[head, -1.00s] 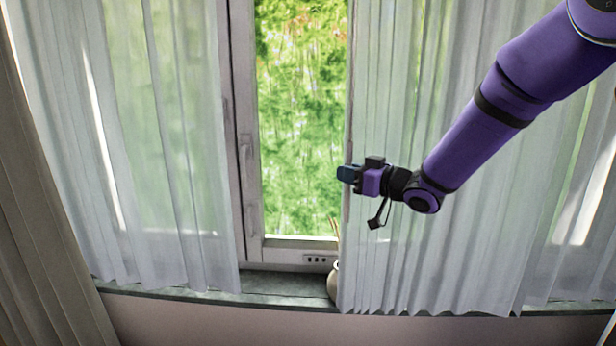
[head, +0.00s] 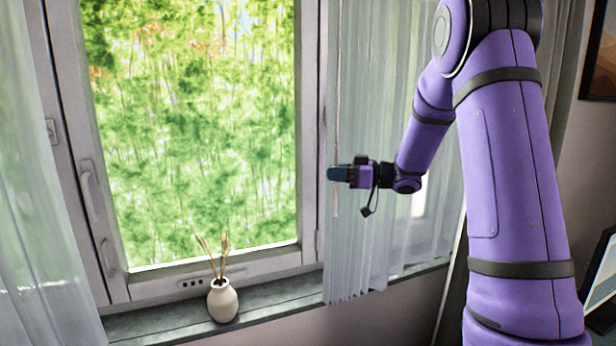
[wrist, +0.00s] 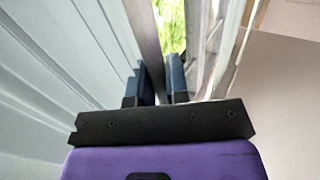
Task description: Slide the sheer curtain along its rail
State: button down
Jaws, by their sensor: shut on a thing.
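The right sheer curtain (head: 372,235) hangs in bunched folds over the right part of the window, its leading edge near the right frame post. My gripper (head: 338,173) is at that leading edge, about halfway up the visible curtain, shut on a thin pale upright wand that runs along the edge. In the wrist view the two blue fingertips (wrist: 160,82) stand on either side of the wand (wrist: 148,40), with the curtain (wrist: 50,70) filling the left side. The rail is out of view.
The left sheer curtain (head: 35,230) hangs at the far left. A cream vase (head: 222,301) with dry stems stands on the sill (head: 170,318), clear of the right curtain. Window handles (head: 90,190) stick out on the left frame.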

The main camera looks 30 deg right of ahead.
jog(key=shift+s+d, duration=0.1)
jog(key=shift+d, duration=1.65)
jog(key=c, duration=1.1)
grip_release()
jog(key=v, duration=1)
jog(key=shift+s+d, duration=0.3)
